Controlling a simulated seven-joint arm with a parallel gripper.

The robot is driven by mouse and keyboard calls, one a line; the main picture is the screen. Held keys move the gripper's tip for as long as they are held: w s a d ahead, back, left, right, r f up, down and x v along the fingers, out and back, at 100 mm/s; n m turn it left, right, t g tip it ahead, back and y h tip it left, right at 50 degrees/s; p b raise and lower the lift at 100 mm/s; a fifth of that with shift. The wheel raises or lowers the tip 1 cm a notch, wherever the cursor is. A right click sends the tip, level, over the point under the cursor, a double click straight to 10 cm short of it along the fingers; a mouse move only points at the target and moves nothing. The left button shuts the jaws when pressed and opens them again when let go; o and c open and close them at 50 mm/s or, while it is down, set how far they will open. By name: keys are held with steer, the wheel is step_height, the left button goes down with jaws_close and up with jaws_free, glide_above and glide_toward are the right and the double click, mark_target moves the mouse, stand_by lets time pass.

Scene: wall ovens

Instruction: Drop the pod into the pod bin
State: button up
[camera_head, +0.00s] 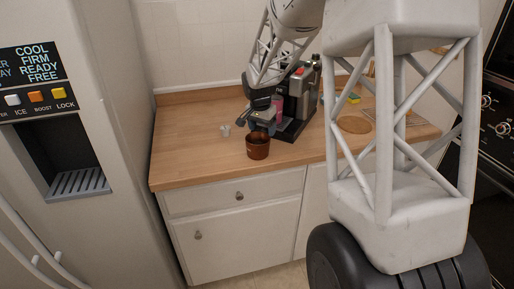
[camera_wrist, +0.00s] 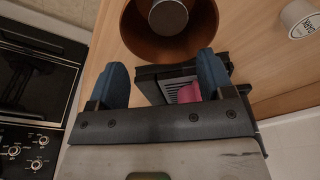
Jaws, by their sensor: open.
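The pod bin (camera_head: 258,152) is a round reddish-brown pot near the front edge of the wooden counter. It also shows in the wrist view (camera_wrist: 133,38), just beyond my fingertips. A round pod (camera_wrist: 168,16) with a grey top shows inside the bin's mouth; I cannot tell whether it rests on the bottom. My gripper (camera_head: 260,129) is over the bin, pointing down. In the wrist view, my gripper (camera_wrist: 161,62) has its two blue fingers wide apart, with nothing held between them. The pod in the bin cannot be made out in the head view.
A small white labelled cup or pod (camera_wrist: 300,17) stands on the counter left of the bin in the head view (camera_head: 225,130). A coffee machine (camera_head: 299,103) with a pink cup (camera_head: 278,106) stands behind. The counter's left part is clear.

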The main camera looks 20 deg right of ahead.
step_height(320, 180, up, 7)
steer(key=shift+s+a+f, duration=0.2)
steer(key=shift+s+a, duration=0.15)
stand_by(0.4)
steer(key=shift+s, duration=0.1)
steer(key=s+a+r+n, duration=0.2)
steer(key=s+r, duration=0.2)
steer(key=s, duration=0.7)
steer(key=s+a+r+n, duration=0.2)
steer(key=s+r, duration=0.1)
steer(key=s, duration=0.8)
steer(key=s+a+f+n, duration=0.1)
steer(key=s+n, duration=0.1)
steer(key=s, duration=1)
steer(key=s+a+f+n+t+y, duration=0.1)
steer(key=s+f+n, duration=0.1)
steer(key=s, duration=1)
steer(key=shift+a+n, duration=0.15)
steer(key=shift+n, duration=0.35)
